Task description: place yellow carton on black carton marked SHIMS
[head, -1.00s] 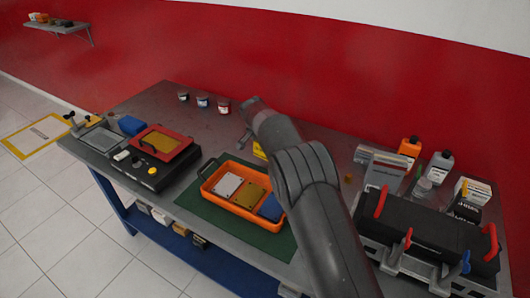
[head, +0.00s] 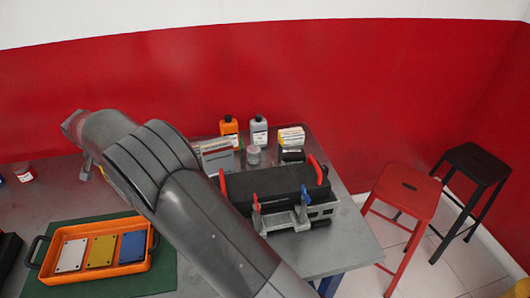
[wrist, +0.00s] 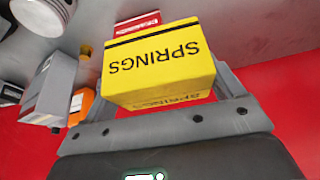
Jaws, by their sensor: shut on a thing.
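The yellow carton (wrist: 158,78), printed SPRINGS, is held between the fingers of my gripper (wrist: 168,88) in the wrist view; its lettering appears upside down there. In the head view my arm hides nearly all of the gripper and carton, and only a small yellow sliver shows at the arm's left edge. A small black carton (head: 292,156) stands at the back right of the bench, in front of a whitish carton and behind the black clamped unit. Its marking is too small to read. My gripper is well to the left of it.
The black unit with red handles (head: 275,187) stands in front of the black carton. Grey cartons (head: 215,157), an orange bottle (head: 229,128) and a grey bottle (head: 259,131) stand to its left. An orange tray (head: 97,240) lies at left. A red stool (head: 405,190) stands beyond the bench.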

